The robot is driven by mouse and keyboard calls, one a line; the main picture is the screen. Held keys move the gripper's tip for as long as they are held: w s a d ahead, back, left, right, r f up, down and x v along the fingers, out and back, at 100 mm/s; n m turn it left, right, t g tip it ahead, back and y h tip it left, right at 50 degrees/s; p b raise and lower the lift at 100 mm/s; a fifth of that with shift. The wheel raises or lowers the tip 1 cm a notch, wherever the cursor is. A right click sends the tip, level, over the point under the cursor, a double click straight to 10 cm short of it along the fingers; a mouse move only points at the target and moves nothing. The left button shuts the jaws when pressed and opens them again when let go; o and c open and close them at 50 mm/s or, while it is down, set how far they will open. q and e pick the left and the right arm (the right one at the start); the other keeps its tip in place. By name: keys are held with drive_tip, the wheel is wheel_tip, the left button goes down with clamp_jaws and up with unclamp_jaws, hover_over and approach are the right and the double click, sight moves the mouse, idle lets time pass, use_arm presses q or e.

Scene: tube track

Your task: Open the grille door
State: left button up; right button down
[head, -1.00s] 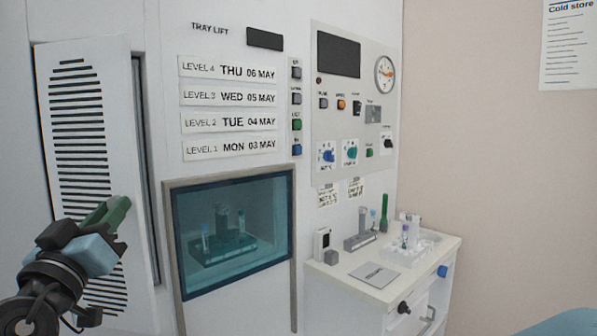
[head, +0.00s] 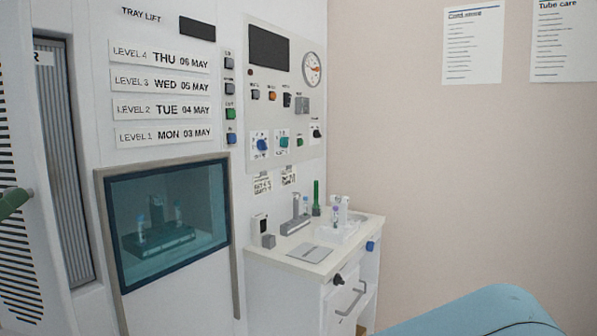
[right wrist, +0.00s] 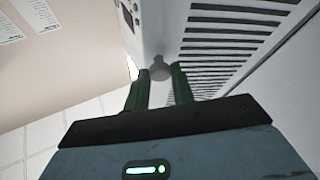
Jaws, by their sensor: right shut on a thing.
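The white grille door (head: 18,285) with dark slats stands ajar at the left edge of the head view, partly cut off. A grey pleated panel (head: 66,160) shows in the opening beside it. In the right wrist view the slatted face (right wrist: 235,35) fills the upper right. My right gripper (right wrist: 160,76) has its two green fingers shut on the door's small grey knob (right wrist: 159,68). A green finger of this right gripper (head: 14,203) also shows at the left edge of the head view. My left gripper is not in view.
Right of the opening is a tray lift with a tinted window (head: 168,222) and a control panel (head: 285,90). A white counter (head: 295,258) with tubes and racks stands further right, with a drawer handle (head: 347,302) jutting out. The wall on the right is bare apart from posters.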

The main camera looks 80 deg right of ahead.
drive_tip(key=shift+s+d+r+m+g, duration=0.1)
drive_tip(key=shift+s+r+m+g, duration=0.2)
drive_tip(key=shift+s+m, duration=0.15)
drive_tip(key=c, duration=1.5)
unclamp_jaws()
drive_tip(key=shift+o, duration=0.2)
drive_tip(key=w+b+v, duration=0.1)
drive_tip(key=v, duration=0.7)
drive_tip(key=shift+f, duration=0.25)
drive_tip(key=shift+n, duration=0.25)
